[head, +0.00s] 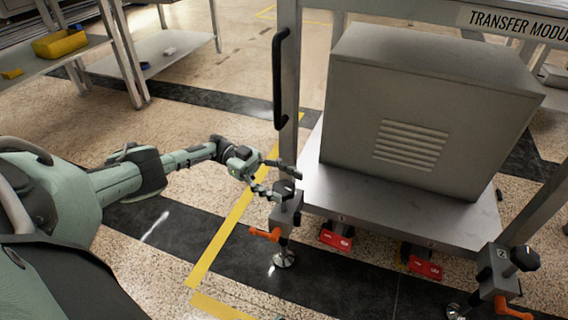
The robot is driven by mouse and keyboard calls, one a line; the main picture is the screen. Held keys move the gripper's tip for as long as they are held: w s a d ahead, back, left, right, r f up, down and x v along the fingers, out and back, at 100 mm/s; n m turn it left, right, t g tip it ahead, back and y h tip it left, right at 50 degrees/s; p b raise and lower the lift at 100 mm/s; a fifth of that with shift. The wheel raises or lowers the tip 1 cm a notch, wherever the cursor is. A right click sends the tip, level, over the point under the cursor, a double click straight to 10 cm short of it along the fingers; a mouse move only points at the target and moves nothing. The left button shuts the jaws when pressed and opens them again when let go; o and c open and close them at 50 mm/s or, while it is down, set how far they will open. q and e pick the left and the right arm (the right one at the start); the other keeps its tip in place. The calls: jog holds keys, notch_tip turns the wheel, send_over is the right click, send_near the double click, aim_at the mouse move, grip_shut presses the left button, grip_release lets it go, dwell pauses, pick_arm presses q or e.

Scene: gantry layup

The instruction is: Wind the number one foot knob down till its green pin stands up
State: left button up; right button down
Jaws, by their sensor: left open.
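The near-left foot of the transfer module is a grey block (286,215) with an orange lever (264,234) and a round metal pad (284,260) on the floor. Its dark knob (284,188) is at the top of the block, partly hidden by my gripper. My left gripper (288,184) is open, its two fingers spread at the knob; I cannot tell whether they touch it. No green pin is visible on this foot. My right gripper is not in view.
A second foot (494,266), marked 2, has a black knob (525,258) and an orange lever (513,309). Two red pedals (337,238) (421,264) sit under the module's shelf. A grey vented cabinet (415,110) stands on it. A black handle (280,78) is on the post.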

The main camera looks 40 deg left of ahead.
pick_arm(q)
notch_tip(320, 180, up, 8)
jog(key=shift+r, duration=0.25)
jog(key=shift+s+d, duration=0.1)
jog(key=shift+d, duration=0.05)
